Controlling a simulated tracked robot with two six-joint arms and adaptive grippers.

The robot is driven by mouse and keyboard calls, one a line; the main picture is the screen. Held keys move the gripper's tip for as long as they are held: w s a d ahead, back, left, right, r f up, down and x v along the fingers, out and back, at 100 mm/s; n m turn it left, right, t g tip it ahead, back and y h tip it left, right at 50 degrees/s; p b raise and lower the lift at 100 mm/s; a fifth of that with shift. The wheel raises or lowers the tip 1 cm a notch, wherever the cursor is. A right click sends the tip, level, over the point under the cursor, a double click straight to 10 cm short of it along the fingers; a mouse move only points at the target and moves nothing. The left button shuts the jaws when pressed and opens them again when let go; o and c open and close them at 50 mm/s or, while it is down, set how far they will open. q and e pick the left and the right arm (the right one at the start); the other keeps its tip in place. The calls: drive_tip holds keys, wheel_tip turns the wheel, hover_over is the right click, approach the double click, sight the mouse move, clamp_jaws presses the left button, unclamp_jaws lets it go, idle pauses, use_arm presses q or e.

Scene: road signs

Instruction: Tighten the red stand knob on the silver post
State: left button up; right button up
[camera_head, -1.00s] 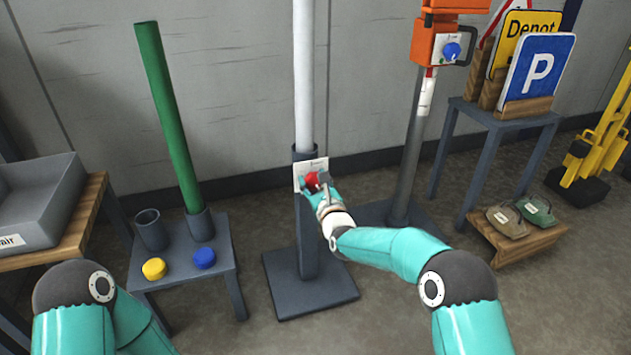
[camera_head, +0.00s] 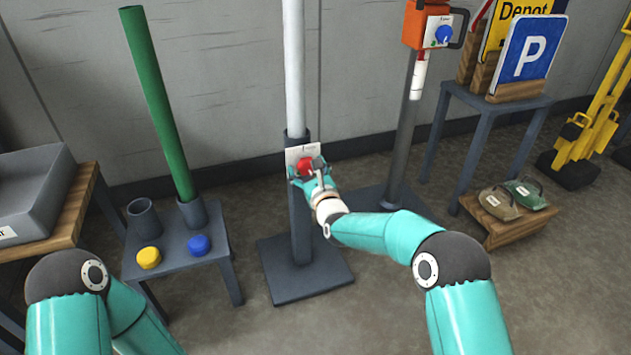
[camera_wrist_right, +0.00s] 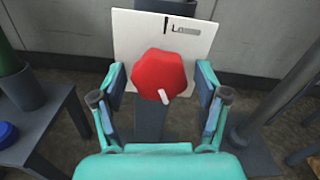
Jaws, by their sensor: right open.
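The silver post (camera_head: 293,65) stands upright in a dark grey stand (camera_head: 300,225) with a square base. The red knob (camera_head: 306,165) sits on a white plate (camera_head: 294,155) on the front of the stand. In the right wrist view the red knob (camera_wrist_right: 160,74) has a white mark at its lower edge, in front of the white plate (camera_wrist_right: 135,30). My right gripper (camera_head: 314,174) is at the knob. In the wrist view its open fingers (camera_wrist_right: 161,85) are on either side of the knob, with gaps visible. My left gripper is not in view; only its arm shows.
A grey table (camera_head: 180,265) at left holds a green post (camera_head: 160,105), an empty tube, a yellow cap (camera_head: 148,258) and a blue cap (camera_head: 199,245). An orange box (camera_head: 425,25) with a blue knob is on a pole at right. A sign table (camera_head: 495,100) stands further right.

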drive_tip(key=v, duration=1.1)
drive_tip(key=shift+s, duration=0.3)
drive_tip(key=shift+d, duration=0.15)
